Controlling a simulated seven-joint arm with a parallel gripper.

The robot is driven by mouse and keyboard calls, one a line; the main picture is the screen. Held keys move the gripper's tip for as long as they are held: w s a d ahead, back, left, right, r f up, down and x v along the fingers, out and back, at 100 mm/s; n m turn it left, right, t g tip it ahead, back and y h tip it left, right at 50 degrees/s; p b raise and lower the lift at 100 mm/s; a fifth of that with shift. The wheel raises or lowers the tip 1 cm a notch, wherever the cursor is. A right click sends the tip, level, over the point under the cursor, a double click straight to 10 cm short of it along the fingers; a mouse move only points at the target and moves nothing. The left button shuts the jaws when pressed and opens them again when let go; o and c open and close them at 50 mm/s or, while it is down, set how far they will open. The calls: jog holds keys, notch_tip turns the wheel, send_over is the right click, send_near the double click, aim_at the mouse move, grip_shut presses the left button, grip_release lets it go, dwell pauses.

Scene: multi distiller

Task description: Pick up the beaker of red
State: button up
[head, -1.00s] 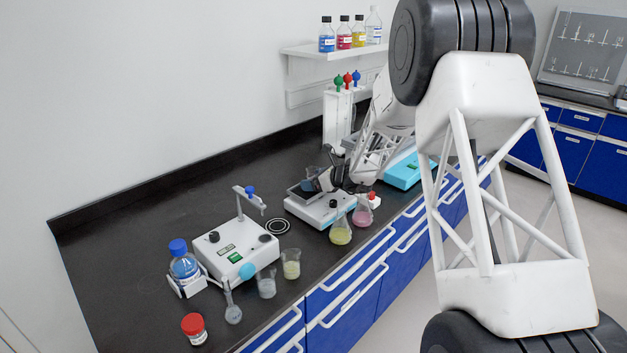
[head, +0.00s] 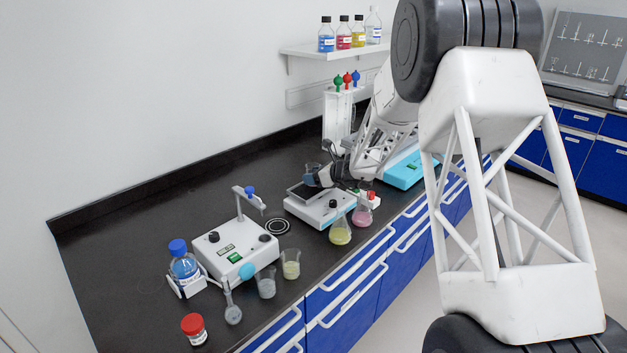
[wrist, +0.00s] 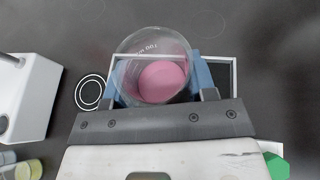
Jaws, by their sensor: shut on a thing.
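A clear glass beaker of pinkish red liquid (wrist: 163,82) is held between the blue fingers of my gripper (wrist: 160,88) in the wrist view. I see it from above, with its rim and part of its lettering. The gripper is shut on its sides. In the head view my gripper (head: 313,179) is over the white hotplate device (head: 325,212). The beaker there is small and partly hidden by the fingers and hand. I cannot tell how much gap lies beneath it.
A flask of pink liquid (head: 363,216) and a flask of yellow liquid (head: 340,234) stand in front of the hotplate. A white instrument (head: 238,254), a blue-capped bottle (head: 184,264) and more glassware are at left. Bare counter lies along the wall.

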aim_at(314, 166)
notch_tip(314, 166, up, 8)
jog(key=shift+r, duration=0.2)
jog(key=shift+s, duration=0.1)
dwell(0.7)
